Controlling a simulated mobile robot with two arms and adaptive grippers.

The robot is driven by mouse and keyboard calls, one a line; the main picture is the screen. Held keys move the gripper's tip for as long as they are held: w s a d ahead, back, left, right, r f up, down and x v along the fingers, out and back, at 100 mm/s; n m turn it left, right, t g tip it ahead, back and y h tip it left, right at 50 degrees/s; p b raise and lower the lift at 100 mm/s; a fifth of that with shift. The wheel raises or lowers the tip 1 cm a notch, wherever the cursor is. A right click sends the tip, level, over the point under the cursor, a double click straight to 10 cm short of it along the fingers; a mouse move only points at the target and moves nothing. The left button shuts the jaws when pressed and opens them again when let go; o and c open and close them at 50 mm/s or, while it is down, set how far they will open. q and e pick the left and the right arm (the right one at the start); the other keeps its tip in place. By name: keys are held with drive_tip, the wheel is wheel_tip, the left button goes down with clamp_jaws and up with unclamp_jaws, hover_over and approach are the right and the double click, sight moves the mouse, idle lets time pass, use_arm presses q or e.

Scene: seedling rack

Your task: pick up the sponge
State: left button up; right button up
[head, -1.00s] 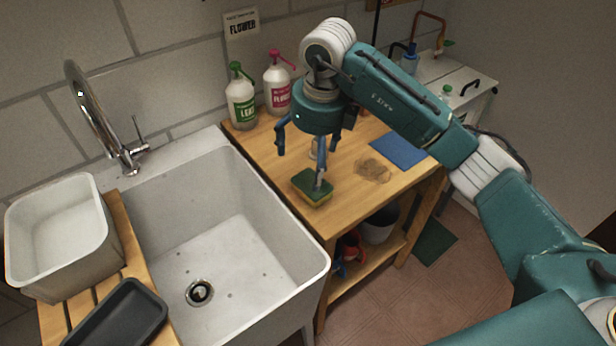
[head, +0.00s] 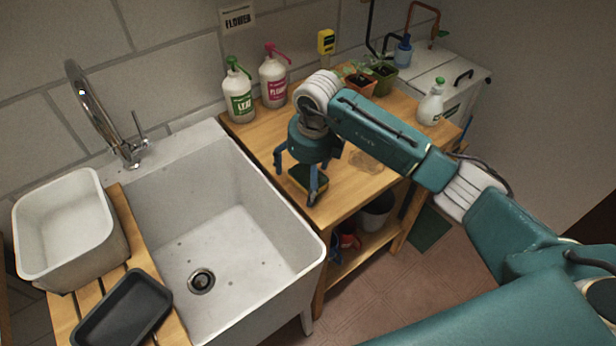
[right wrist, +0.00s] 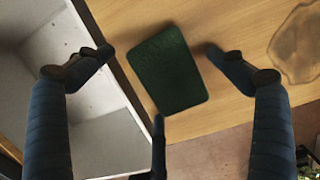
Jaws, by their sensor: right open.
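The sponge, dark green on top with a thin yellow edge, lies flat on the wooden bench near its sink-side edge in the head view (head: 305,176). In the right wrist view its green face (right wrist: 168,72) is in full sight. My right gripper (head: 300,183) is open over the sponge, its three fingers pointing down around it. In the right wrist view, one finger is left of the sponge, one right and one below, with gaps at the sides. The lower finger is close to the sponge's edge; contact cannot be told. My left gripper is not in view.
A deep white sink (head: 245,285) is left of the bench (head: 345,190). Two spray bottles, green-topped (head: 238,92) and pink-topped (head: 273,78), stand behind the gripper. Potted seedlings (head: 383,77) and a white bottle (head: 431,103) stand at the back right. A brown stain (head: 367,161) marks the bench.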

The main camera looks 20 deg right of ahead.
sight(305, 178)
drive_tip(key=c, duration=0.8)
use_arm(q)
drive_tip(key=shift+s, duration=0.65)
use_arm(e)
drive_tip(key=shift+c, duration=0.2)
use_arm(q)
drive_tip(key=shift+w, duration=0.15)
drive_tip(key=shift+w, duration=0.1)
use_arm(e)
drive_tip(key=shift+r, duration=0.2)
drive_tip(key=shift+r, duration=0.3)
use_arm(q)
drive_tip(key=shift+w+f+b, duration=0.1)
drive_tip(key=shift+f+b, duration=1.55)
use_arm(e)
wheel_tip(305, 178, up, 19)
drive_tip(key=shift+c, duration=0.4)
